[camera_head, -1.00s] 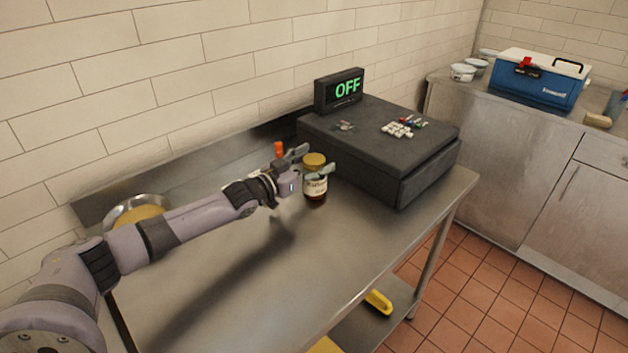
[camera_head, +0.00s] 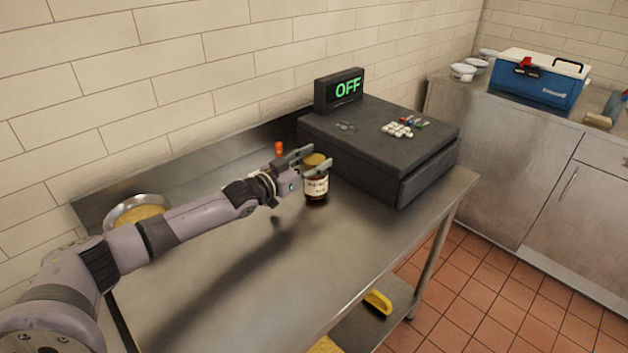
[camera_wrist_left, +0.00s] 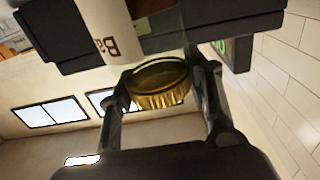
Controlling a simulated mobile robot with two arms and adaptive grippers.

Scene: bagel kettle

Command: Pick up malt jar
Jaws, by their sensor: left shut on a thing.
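The malt jar (camera_head: 316,188) is a dark brown jar with a pale label and a gold lid, upright at the steel table, close to the left side of the black register. My left gripper (camera_head: 310,163) reaches it from the left, with its fingers on either side of the jar's top. In the left wrist view the gold lid (camera_wrist_left: 158,83) sits between the two fingers, and the gripper (camera_wrist_left: 165,92) is shut on the jar. Part of the lid is hidden by a finger in the head view. The right gripper is not in view.
The black cash register (camera_head: 375,145) with an "OFF" display stands right of the jar. An orange-topped item (camera_head: 279,149) is behind the gripper. A metal bowl (camera_head: 137,211) is at the table's left. The table's front (camera_head: 290,270) is clear. A blue cooler (camera_head: 540,82) sits on the far counter.

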